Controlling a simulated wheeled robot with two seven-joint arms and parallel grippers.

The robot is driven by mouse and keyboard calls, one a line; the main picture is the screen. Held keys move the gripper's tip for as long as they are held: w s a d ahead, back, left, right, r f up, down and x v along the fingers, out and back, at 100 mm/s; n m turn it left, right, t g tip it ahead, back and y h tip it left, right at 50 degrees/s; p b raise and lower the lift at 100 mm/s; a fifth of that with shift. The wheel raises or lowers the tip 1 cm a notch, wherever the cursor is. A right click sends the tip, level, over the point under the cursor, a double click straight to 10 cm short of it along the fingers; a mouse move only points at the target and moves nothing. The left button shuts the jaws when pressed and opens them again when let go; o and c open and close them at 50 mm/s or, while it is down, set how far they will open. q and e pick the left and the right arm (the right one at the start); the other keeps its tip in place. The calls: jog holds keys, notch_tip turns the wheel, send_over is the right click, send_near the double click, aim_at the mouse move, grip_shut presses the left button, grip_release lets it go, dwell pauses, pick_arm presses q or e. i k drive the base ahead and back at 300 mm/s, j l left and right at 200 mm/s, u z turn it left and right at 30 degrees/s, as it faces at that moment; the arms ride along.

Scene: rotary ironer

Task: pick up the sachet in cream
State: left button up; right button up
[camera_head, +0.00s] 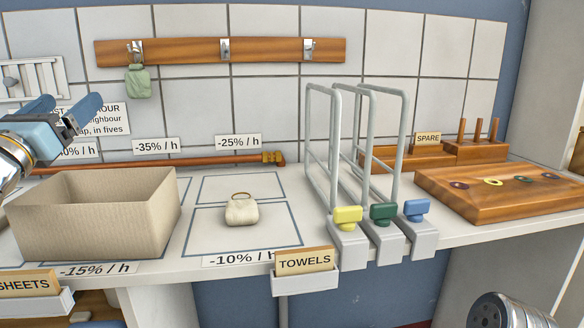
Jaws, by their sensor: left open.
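The cream sachet (242,211) is a small, plump pouch with a brown cord loop on top. It lies on the white counter inside a blue-outlined rectangle, behind the "-10% / h" label. My left gripper (71,104) is at the far left of the head view, raised above and behind the cardboard box. It is open, with nothing seen between its fingers, and is well apart from the sachet, to its left. My right gripper is not in view.
The open cardboard box (95,222) stands left of the sachet. Grey wire frames (357,140) with yellow, green and blue clips rise to its right. A green sachet (138,82) hangs from a wall hook. A wooden board (500,205) with rings lies far right.

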aim_at(243, 210)
jog(key=k, duration=1.4)
